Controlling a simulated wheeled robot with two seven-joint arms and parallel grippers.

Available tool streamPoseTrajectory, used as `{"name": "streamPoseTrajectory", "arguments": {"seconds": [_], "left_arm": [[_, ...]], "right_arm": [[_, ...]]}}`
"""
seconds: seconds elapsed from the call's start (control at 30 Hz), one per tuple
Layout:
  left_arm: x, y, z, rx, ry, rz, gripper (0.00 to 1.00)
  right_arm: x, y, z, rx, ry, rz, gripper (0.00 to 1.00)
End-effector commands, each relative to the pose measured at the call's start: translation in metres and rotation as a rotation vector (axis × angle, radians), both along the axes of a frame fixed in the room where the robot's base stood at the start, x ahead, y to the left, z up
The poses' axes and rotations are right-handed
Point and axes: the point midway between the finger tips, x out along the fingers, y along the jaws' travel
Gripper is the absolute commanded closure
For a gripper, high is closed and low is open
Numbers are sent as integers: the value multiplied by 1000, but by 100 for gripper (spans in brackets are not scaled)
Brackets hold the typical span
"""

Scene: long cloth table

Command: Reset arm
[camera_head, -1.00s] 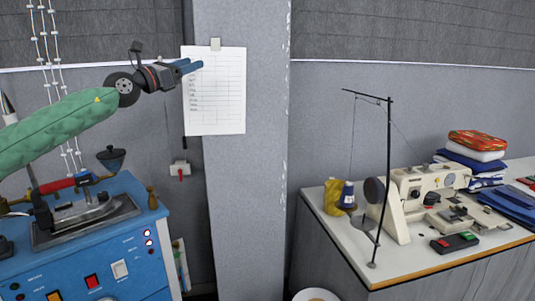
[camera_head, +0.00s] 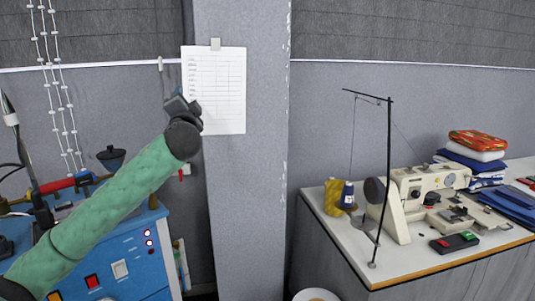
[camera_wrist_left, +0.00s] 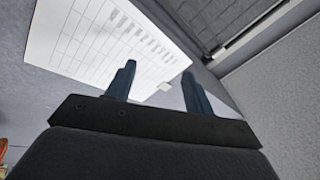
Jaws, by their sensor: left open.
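My left arm, in a green sleeve, comes in from the lower left of the head view. My left gripper (camera_head: 182,106) is seen end-on and small there, in front of the lower left part of a paper sheet (camera_head: 222,90) on the grey pillar. In the left wrist view the two dark blue fingers (camera_wrist_left: 158,88) stand apart with nothing between them. The paper sheet (camera_wrist_left: 100,45) and the grey wall lie beyond the fingers. My right gripper is in neither view.
A blue ironing station (camera_head: 140,255) stands at the lower left, partly behind my left arm. A white table (camera_head: 420,250) on the right bears a sewing machine (camera_head: 405,200), thread cones (camera_head: 347,195) and folded cloth (camera_head: 475,150). The pillar (camera_head: 245,210) stands between them.

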Motion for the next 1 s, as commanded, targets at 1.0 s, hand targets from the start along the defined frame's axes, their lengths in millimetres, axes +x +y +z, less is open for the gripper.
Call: {"name": "streamPoseTrajectory", "arguments": {"seconds": [1.0], "left_arm": [[-101, -45, -394, -640, 789, -68, 47]], "right_arm": [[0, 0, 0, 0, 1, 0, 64]]}}
